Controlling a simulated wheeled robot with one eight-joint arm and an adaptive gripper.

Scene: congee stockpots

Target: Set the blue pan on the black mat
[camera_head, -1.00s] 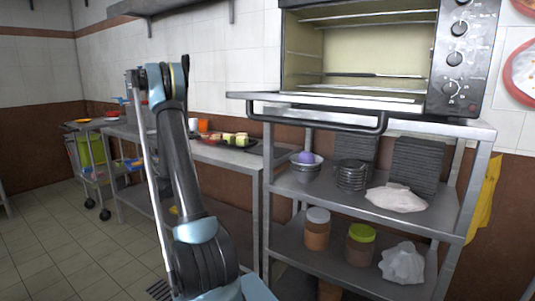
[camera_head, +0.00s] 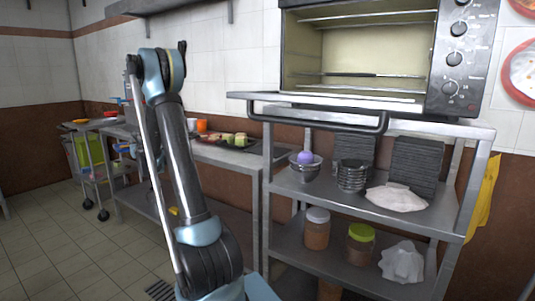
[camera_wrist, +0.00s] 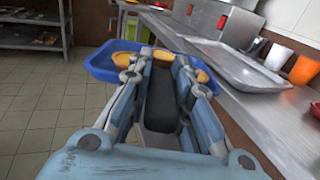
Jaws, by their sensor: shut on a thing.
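The blue pan (camera_wrist: 100,62) shows in the wrist view as a shallow blue container with rounded orange-yellow things inside. My gripper (camera_wrist: 160,58) is shut on the pan at its near side, and the fingers cover part of it. The pan is in the air beside a steel counter, with the floor visible below. In the head view my arm hides most of the gripper, and a small blue patch beside the arm may be the pan.
A metal shelf with bowls and jars (camera_head: 317,228) stands at right under an oven (camera_head: 360,55). Open tiled floor lies at left.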

